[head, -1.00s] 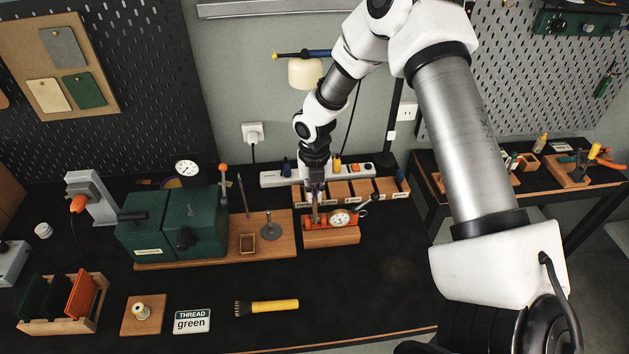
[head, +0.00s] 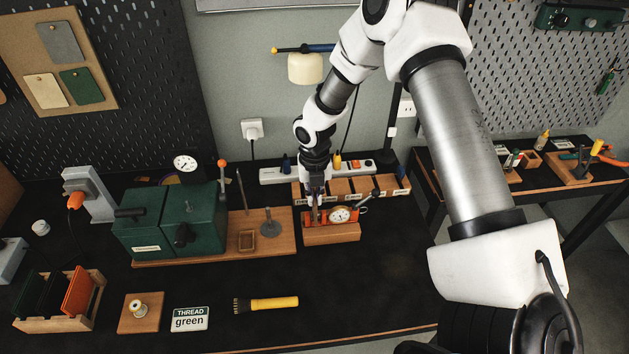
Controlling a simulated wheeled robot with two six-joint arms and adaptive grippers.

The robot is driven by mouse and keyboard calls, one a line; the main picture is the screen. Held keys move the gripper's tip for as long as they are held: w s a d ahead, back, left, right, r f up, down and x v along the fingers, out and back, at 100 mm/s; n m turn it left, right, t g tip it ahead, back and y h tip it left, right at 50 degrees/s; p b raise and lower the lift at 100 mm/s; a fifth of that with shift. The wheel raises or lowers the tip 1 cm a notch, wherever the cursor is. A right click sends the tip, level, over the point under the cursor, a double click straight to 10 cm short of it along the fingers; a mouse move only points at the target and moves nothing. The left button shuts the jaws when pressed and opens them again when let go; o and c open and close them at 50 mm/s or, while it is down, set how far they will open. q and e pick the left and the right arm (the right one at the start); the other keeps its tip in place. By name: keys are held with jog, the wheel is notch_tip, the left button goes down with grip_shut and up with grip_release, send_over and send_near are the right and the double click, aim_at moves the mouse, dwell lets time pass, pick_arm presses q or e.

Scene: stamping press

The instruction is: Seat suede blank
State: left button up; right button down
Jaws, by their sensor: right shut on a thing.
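My right gripper (head: 315,198) points down at the left end of the red dial gauge (head: 340,214) on its wooden block. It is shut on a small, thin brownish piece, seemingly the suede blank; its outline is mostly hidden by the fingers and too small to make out. I cannot tell whether this piece touches the gauge. The green press (head: 170,222) stands to the left on a wooden base (head: 215,250). My left gripper is not in view.
A compartment tray (head: 385,186) and a power strip (head: 270,173) lie behind the gauge. A rack of coloured sheets (head: 58,322), a thread spool (head: 137,306), a sign (head: 190,318) and a yellow-handled brush (head: 272,304) lie in front. The front right of the bench is clear.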

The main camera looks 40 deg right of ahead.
jog(key=shift+f+b, duration=0.6)
jog(key=shift+f, duration=0.5)
jog(key=c, duration=1.2)
grip_release()
jog(key=shift+c, duration=0.2)
notch_tip(320, 180, up, 12)
jog(key=shift+r, duration=0.1)
